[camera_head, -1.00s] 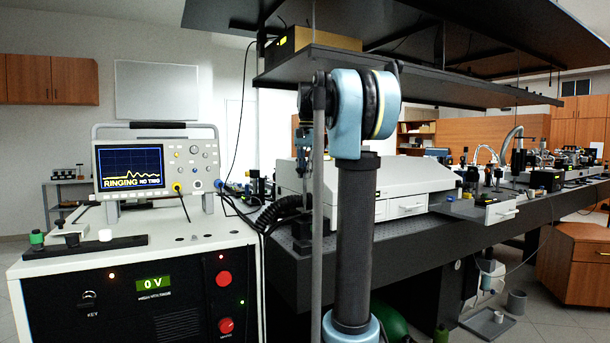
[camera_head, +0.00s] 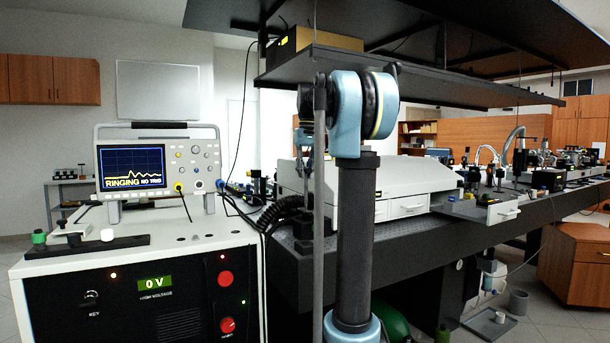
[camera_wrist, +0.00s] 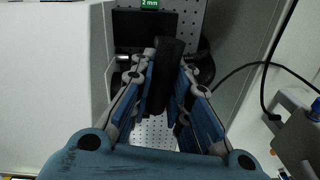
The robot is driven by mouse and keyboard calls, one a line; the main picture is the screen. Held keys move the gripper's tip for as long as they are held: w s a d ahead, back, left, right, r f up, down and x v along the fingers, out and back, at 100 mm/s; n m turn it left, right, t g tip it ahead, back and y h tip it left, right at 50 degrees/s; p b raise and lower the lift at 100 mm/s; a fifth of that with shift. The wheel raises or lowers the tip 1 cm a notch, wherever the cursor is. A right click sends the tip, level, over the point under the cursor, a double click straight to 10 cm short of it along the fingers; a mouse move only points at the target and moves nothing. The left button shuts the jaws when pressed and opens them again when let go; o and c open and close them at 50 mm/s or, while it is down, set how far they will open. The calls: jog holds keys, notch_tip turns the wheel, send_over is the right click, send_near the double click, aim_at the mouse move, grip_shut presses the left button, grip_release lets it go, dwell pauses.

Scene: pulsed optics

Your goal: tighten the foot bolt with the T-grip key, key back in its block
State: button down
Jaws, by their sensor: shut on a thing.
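In the wrist view my gripper (camera_wrist: 165,95) has its blue-padded fingers closed on the black handle of the T-grip key (camera_wrist: 168,68). The handle is slightly tilted in the picture, and the key's shaft and tip are hidden below it. A dark block (camera_wrist: 140,28) with a green "2 mm" label (camera_wrist: 150,4) lies just beyond the handle, on the perforated table top. I cannot make out the foot bolt. In the head view my gripper (camera_head: 311,180) is mostly hidden behind my own arm.
A white housing (camera_wrist: 50,80) stands close on the left of the wrist view. Black coiled cable (camera_wrist: 206,65) and a loose cable lie on the right. An oscilloscope (camera_head: 158,168) stands on the white cabinet (camera_head: 180,248). A shelf (camera_head: 400,72) hangs above the optical table.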

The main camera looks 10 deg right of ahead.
jog(key=shift+f, duration=0.15)
dwell(0.5)
jog(key=shift+f, duration=0.75)
dwell(0.5)
jog(key=shift+f, duration=0.45)
dwell(0.3)
jog(key=shift+d+m, duration=0.1)
jog(key=shift+m, duration=0.5)
jog(key=shift+r, duration=0.15)
